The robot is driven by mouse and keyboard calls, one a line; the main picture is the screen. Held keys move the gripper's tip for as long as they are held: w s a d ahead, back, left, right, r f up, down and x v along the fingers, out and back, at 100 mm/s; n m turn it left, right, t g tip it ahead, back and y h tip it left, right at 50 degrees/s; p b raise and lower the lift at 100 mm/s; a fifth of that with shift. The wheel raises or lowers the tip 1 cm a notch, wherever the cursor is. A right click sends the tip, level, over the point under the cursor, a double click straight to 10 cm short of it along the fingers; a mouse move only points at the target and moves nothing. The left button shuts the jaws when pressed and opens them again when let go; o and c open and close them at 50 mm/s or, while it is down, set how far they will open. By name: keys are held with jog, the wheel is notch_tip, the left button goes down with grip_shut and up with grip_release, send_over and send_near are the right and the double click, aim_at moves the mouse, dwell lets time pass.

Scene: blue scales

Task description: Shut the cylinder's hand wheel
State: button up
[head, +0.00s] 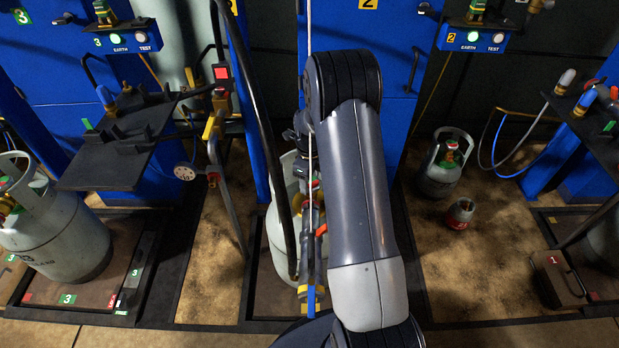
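A grey gas cylinder (279,243) stands on the middle scale, largely hidden behind my arm and a black hose. Its collar shows as a pale edge left of my arm. Small red and green parts show near its top, but I cannot make out the hand wheel. The end of my arm, with my gripper (303,150), reaches down over the cylinder's top. My arm link covers much of it, and its fingertips cannot be made out. I cannot tell whether it touches the valve.
Another cylinder (62,232) stands on the left scale beside a black shelf (112,165). A small cylinder (440,168) and a red-labelled canister (460,213) stand on the floor at right. A filling hose (262,150) hangs left of my arm. Blue cabinets (275,60) close off the back.

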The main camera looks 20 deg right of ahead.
jog(key=m, duration=0.5)
jog(key=shift+d, duration=0.1)
jog(key=shift+m, duration=0.4)
jog(key=o, duration=1)
jog(key=shift+r, duration=0.1)
notch_tip(320, 180, up, 11)
jog(key=p, duration=0.2)
jog(key=shift+f, duration=0.2)
